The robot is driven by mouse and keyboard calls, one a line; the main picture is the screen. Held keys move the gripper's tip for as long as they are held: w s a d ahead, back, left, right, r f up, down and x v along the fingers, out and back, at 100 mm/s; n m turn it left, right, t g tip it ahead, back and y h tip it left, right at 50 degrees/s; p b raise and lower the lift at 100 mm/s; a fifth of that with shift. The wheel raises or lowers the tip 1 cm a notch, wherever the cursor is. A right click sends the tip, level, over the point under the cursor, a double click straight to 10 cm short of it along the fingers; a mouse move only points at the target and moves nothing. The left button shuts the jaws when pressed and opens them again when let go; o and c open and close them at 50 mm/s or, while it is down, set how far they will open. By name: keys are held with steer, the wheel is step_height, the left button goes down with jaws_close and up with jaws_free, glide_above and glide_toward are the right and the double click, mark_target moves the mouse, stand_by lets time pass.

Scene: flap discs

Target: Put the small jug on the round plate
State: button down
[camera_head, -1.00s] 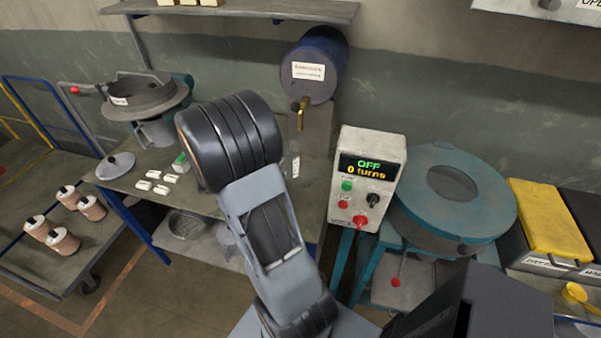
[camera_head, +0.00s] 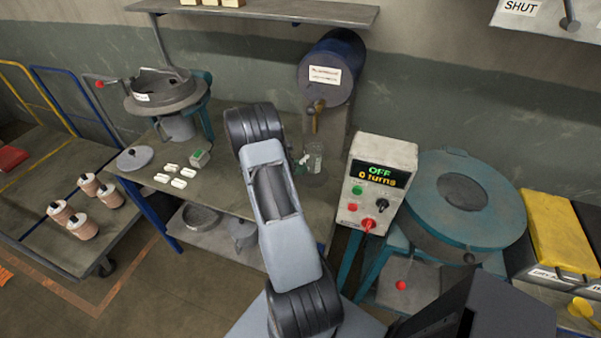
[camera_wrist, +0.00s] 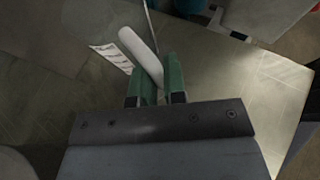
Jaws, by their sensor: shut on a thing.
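The small jug (camera_head: 313,158) looks clear and stands or hangs just below the tap of the blue drum, at the back of the bench. In the wrist view its clear side (camera_wrist: 85,35) carries a white printed scale, and its pale handle (camera_wrist: 140,50) runs between my green fingers. My gripper (camera_wrist: 158,82) is shut on that handle. In the head view my gripper (camera_head: 302,163) is mostly hidden behind my arm. I cannot tell whether the jug touches the bench. I cannot pick out the round plate for certain; a grey disc with a dark knob (camera_head: 135,158) lies on the bench's left.
The blue drum (camera_head: 328,70) and its brass tap (camera_head: 317,108) are above the jug. Several white pieces (camera_head: 174,176) and a small green-fronted device (camera_head: 201,157) lie left on the bench.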

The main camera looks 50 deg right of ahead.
steer(key=shift+w+d+f, duration=0.15)
steer(key=shift+d+f, duration=0.05)
steer(key=shift+f, duration=0.15)
step_height(320, 180, down, 3)
steer(key=shift+w+d+r+p, duration=0.1)
steer(key=shift+d+r+p, duration=0.1)
steer(key=shift+p, duration=0.5)
steer(key=shift+f, duration=0.4)
steer(key=shift+f, duration=0.15)
steer(key=c, duration=1.2)
jaws_free()
steer(key=shift+a, duration=0.1)
